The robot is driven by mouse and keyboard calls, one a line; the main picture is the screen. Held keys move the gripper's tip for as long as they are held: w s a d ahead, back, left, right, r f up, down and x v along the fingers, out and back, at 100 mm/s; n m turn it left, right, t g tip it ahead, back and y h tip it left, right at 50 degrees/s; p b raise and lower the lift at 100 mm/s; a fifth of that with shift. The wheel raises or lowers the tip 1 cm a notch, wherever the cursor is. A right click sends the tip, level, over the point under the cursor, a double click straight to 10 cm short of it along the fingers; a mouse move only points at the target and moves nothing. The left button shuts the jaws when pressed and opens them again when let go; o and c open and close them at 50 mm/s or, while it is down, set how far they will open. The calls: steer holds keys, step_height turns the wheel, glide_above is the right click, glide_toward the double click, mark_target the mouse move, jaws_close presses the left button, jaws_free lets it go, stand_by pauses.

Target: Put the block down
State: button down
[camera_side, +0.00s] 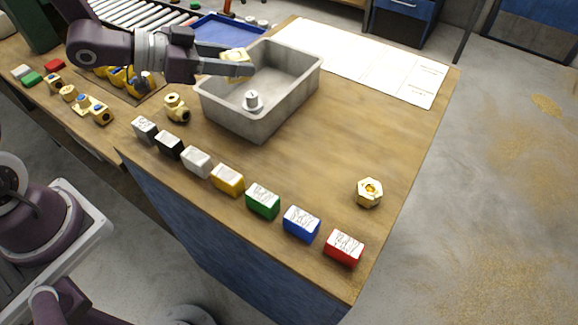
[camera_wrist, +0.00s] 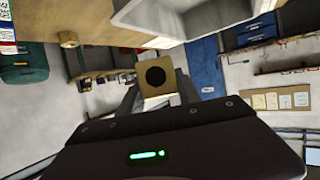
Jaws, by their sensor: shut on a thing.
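My gripper (camera_side: 241,66) is shut on a brass block (camera_side: 235,54). The block is held in the air at the left end of the grey metal tray (camera_side: 286,107), level with or above its rim. In the wrist view my gripper (camera_wrist: 158,92) has the brass block (camera_wrist: 155,77) between its two fingers, and a dark round hole faces the camera. The fingers partly hide the block in the side view. I cannot tell whether it is directly over the tray.
A small grey-white part (camera_side: 253,99) is inside the tray. Coloured labelled blocks (camera_side: 263,201) line the bench's front edge. A brass fitting (camera_side: 177,107) stands left of the tray, and a brass nut (camera_side: 369,192) lies at the right. Bench between tray and nut is clear.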

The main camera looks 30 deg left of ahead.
steer(key=s+d+f+m+g+h, duration=0.2)
steer(key=d+m+g, duration=0.1)
steer(key=d, duration=0.5)
steer(key=s+d+f+m+g+h, duration=0.1)
steer(key=s+d+m+g+h, duration=0.2)
steer(key=d, duration=0.5)
steer(key=shift+m, duration=0.5)
steer(key=f, duration=1)
steer(key=shift+w+d, duration=0.15)
steer(key=shift+w, duration=0.25)
steer(key=shift+f, duration=0.15)
steer(key=shift+f, duration=0.55)
steer(key=c, duration=0.8)
jaws_free()
steer(key=shift+c, duration=0.2)
steer(key=shift+r, duration=0.15)
steer(key=v, duration=1.2)
steer(key=shift+r, duration=0.45)
